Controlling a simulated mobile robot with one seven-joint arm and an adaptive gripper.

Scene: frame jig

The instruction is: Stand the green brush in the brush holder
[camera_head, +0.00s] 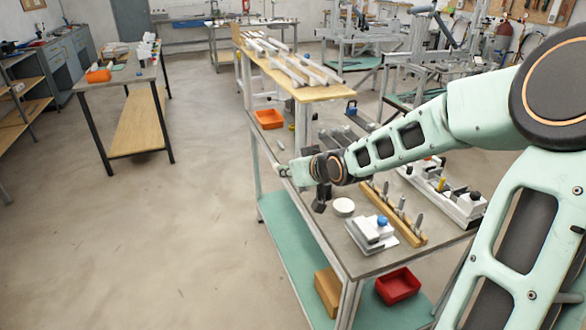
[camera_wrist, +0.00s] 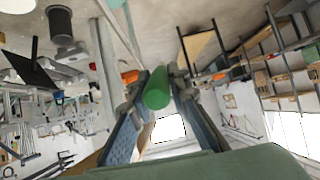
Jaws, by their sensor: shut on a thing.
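The green brush shows in the wrist view as a green cylinder (camera_wrist: 157,88), seen close to end-on between the two fingers of my gripper (camera_wrist: 155,95). The gripper is shut on it. In the head view my gripper (camera_head: 287,171) reaches out at the left edge of the grey workbench (camera_head: 378,262), above its top. The brush cannot be made out there. I cannot tell for sure which thing is the brush holder. A dark round upright thing (camera_wrist: 64,48) shows at the upper left of the wrist view.
A white round piece (camera_head: 343,207), a grey-white fixture with a blue knob (camera_head: 372,234) and a wooden rail with upright pins (camera_head: 396,214) stand on the bench. An orange bin (camera_head: 269,119) is behind. A red bin (camera_head: 397,285) is on the lower shelf. The floor left is clear.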

